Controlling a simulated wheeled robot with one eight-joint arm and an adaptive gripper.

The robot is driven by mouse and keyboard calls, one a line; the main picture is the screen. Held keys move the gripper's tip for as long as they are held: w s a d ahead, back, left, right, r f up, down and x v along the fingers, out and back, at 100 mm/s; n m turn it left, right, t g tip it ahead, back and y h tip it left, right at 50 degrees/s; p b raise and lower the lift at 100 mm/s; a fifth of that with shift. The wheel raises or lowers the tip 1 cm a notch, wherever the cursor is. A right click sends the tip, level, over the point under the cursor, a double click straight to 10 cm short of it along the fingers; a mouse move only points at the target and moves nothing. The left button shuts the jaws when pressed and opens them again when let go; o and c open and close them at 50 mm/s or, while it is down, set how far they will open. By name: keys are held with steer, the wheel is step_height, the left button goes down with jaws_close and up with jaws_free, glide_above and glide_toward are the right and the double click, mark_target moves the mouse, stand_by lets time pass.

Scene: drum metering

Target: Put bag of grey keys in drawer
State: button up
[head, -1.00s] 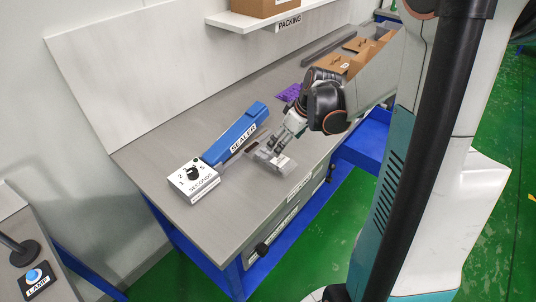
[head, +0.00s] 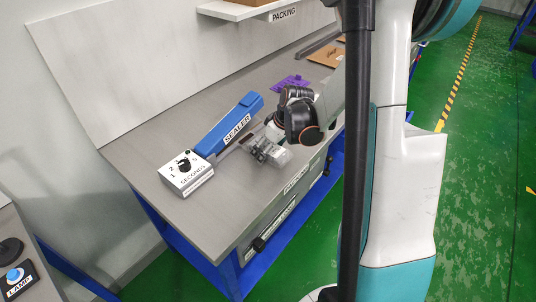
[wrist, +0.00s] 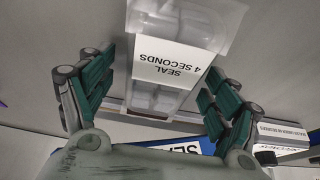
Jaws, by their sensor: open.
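A clear bag with grey contents (wrist: 190,22) has a white label reading "SEAL 4 SECONDS". In the wrist view it lies between my spread green-padded fingers, with a visible gap on each side. In the head view the bag (head: 281,157) is near the bench's front edge, partly hidden by my gripper (head: 262,148). My gripper (wrist: 158,78) is open around the bag. The labelled drawer fronts (head: 276,226) are under the bench's front edge and look shut. I cannot read their small labels or make out keys.
The blue sealer (head: 230,124) lies left of my gripper, with its white seconds dial box (head: 186,174) at its near end. A purple item (head: 290,82) and brown cardboard (head: 327,56) are farther back. The bench top (head: 150,135) is clear left of the sealer. A lamp button (head: 15,274) is at lower left.

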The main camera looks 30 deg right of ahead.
steer(key=c, duration=1.4)
steer(key=shift+r, duration=0.15)
